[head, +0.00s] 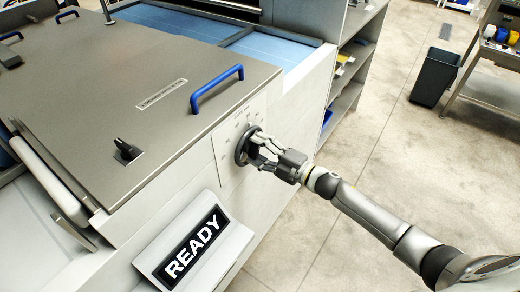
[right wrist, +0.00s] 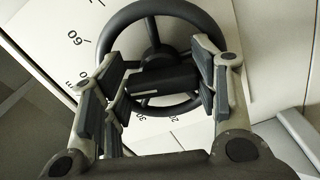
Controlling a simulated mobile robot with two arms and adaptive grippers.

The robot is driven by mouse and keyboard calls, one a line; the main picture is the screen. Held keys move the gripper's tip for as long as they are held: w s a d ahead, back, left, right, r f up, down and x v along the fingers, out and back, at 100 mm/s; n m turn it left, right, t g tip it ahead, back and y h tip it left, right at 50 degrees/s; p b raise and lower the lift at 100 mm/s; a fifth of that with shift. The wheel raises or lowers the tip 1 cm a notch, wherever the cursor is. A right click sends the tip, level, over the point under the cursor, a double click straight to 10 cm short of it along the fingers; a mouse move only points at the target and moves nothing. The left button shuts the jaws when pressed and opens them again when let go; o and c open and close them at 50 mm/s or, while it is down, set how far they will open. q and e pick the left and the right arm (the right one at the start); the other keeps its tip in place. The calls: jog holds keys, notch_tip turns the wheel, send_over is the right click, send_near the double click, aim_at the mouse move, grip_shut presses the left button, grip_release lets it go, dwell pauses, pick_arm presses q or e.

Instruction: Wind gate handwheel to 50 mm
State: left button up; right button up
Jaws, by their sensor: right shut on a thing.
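The gate handwheel (head: 241,151) is a dark spoked wheel on the machine's pale side face. In the right wrist view the handwheel (right wrist: 157,52) shows its rim and hub, with a dark block between my fingers. My right gripper (head: 258,150) is at the wheel and shut on it; its fingers also show in the wrist view (right wrist: 160,76). A scale plate (right wrist: 66,22) with marks surrounds the wheel; 60, 30 and 20 can be read. I cannot tell the wheel's setting. My left gripper is not in view.
The machine's grey cover (head: 95,80) has a blue handle (head: 217,90) above the wheel and a black knob (head: 127,150). A READY sign (head: 194,243) juts out below left. A shelf (head: 358,60) and a dark bin (head: 435,77) stand farther back.

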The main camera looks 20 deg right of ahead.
jog(key=shift+r, duration=0.15)
jog(key=o, duration=1)
jog(key=shift+a, duration=0.1)
jog(key=shift+c, duration=0.2)
jog(key=shift+o, duration=0.3)
jog(key=shift+w, duration=0.15)
jog(key=v, duration=1.2)
jog(key=shift+f, duration=0.2)
